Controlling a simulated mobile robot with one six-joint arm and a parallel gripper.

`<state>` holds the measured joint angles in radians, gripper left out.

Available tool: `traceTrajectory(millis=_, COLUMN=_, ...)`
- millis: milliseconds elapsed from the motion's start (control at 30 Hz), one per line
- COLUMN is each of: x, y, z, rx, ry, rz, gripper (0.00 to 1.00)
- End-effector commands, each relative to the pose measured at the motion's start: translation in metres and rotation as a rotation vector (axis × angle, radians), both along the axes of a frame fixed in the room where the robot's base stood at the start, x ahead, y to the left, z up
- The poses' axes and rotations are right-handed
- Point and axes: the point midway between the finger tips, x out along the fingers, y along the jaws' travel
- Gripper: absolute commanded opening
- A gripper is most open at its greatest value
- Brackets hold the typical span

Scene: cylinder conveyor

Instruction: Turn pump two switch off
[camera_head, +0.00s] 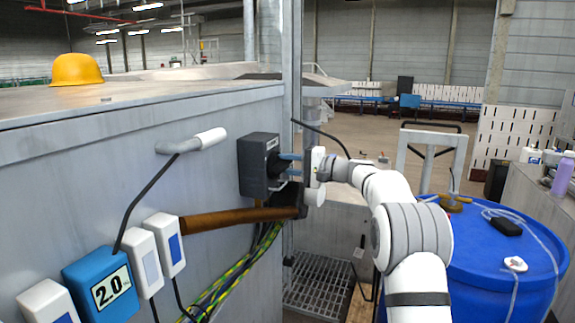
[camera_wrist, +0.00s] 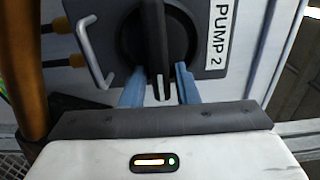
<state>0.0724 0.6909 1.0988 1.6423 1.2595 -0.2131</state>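The pump two switch is a dark grey box (camera_head: 259,165) on the side of the grey metal cabinet in the head view. In the wrist view its black rotary knob (camera_wrist: 155,45) shows beside a white "PUMP 2" label (camera_wrist: 219,35). The knob's raised grip bar runs up and down in that picture. My gripper (camera_wrist: 160,88) is open, with one blue finger on each side of the bar. Gaps show between the fingers and the bar, so it is not clamped. In the head view my gripper (camera_head: 291,165) reaches the box from the right.
A metal loop handle (camera_wrist: 93,50) sticks out left of the knob. A brown pipe (camera_head: 230,217) and green-yellow cables (camera_head: 238,270) run below the box. A vertical metal post (camera_head: 292,80) stands close by. A blue barrel (camera_head: 485,265) is right of my arm.

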Motion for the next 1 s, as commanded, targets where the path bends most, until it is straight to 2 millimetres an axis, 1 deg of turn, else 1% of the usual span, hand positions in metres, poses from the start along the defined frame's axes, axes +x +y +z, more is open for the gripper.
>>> traceTrajectory(millis=33, x=0.0, y=0.0, z=0.0, rx=0.0, ry=0.0, rz=0.0, gripper=0.32)
traceTrajectory(millis=100, x=0.0, y=0.0, z=0.0, rx=0.0, ry=-0.001, rz=0.001, gripper=0.37)
traceTrajectory(millis=367, x=-0.001, y=-0.001, z=0.0, rx=-0.001, ry=-0.002, rz=0.001, gripper=0.37)
traceTrajectory(millis=467, x=-0.004, y=-0.01, z=-0.001, rx=-0.001, ry=-0.003, rz=0.0, gripper=0.37)
traceTrajectory(millis=700, x=-0.02, y=-0.048, z=-0.002, rx=-0.001, ry=-0.003, rz=-0.001, gripper=0.37)
traceTrajectory(millis=800, x=-0.025, y=-0.061, z=-0.002, rx=0.0, ry=-0.001, rz=-0.001, gripper=0.37)
traceTrajectory(millis=1000, x=-0.03, y=-0.071, z=0.0, rx=0.0, ry=-0.001, rz=0.001, gripper=0.37)
